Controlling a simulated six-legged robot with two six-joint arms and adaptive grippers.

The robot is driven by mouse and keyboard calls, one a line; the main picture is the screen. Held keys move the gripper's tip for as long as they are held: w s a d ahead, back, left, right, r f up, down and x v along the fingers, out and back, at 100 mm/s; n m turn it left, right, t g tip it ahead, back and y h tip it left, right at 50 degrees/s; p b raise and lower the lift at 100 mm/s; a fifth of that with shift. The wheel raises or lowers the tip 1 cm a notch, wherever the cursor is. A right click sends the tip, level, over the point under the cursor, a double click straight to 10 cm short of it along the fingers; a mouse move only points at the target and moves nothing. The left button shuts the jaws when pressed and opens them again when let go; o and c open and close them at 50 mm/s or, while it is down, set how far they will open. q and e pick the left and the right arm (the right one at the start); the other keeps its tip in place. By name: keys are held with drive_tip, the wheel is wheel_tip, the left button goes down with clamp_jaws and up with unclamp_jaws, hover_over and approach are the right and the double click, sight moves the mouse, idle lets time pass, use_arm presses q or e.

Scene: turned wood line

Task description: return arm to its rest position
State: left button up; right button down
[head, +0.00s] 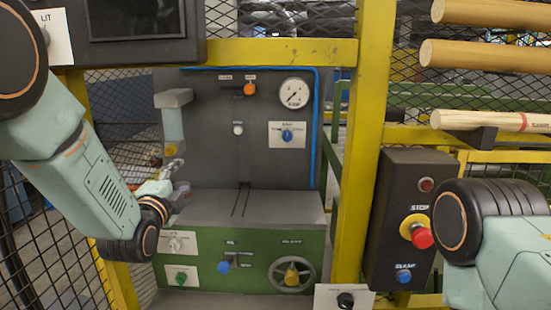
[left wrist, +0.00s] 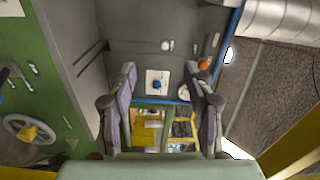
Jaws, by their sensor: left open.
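My left arm (head: 95,185) comes in from the left, pale green with black joints. Its gripper (head: 180,178) is in front of the lower left of the machine's grey panel, partly hidden by the wrist. In the left wrist view the gripper (left wrist: 160,88) is open, with nothing between its fingers. A blue knob on a white plate (left wrist: 157,83) shows beyond the gap. My right arm (head: 500,235) shows at the right edge; its gripper is out of view.
The machine has a grey panel (head: 240,110) with a gauge (head: 294,93), and a green front (head: 205,242) with a handwheel (head: 292,273). A yellow post (head: 362,150) stands between it and a black stop box (head: 400,190). A grey block (head: 173,98) juts out above my left gripper.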

use_arm(q)
drive_tip(key=s+f+n+g+b, duration=0.25)
drive_tip(key=s+f+n, duration=0.35)
drive_tip(key=f, duration=0.4)
drive_tip(key=s+f+n+g+b, duration=0.1)
drive_tip(key=s+f+n+g, duration=0.3)
drive_tip(key=s+f, duration=0.5)
drive_tip(key=s+f+n+g+b, duration=0.25)
drive_tip(key=s+f+n, duration=0.2)
drive_tip(key=f, duration=0.75)
drive_tip(key=s+f+n+g+b, duration=0.1)
drive_tip(key=s+f+g+b, duration=0.1)
drive_tip(key=s+f, duration=0.5)
drive_tip(key=s+f+n+g+b, duration=0.1)
drive_tip(key=s+f+g+b, duration=0.2)
drive_tip(key=s+f, duration=0.4)
drive_tip(key=s+f+n+g+b, duration=0.1)
drive_tip(key=s+f+g, duration=0.3)
drive_tip(key=s, duration=1.2)
wheel_tip(320, 180, down, 3)
drive_tip(key=shift+d+r+y+b, duration=0.15)
drive_tip(key=shift+y+b, duration=0.15)
drive_tip(key=shift+b, duration=0.5)
use_arm(e)
wheel_tip(320, 180, down, 14)
drive_tip(key=shift+s+d+r, duration=0.2)
drive_tip(key=shift+s+d, duration=0.2)
drive_tip(key=shift+d, duration=0.05)
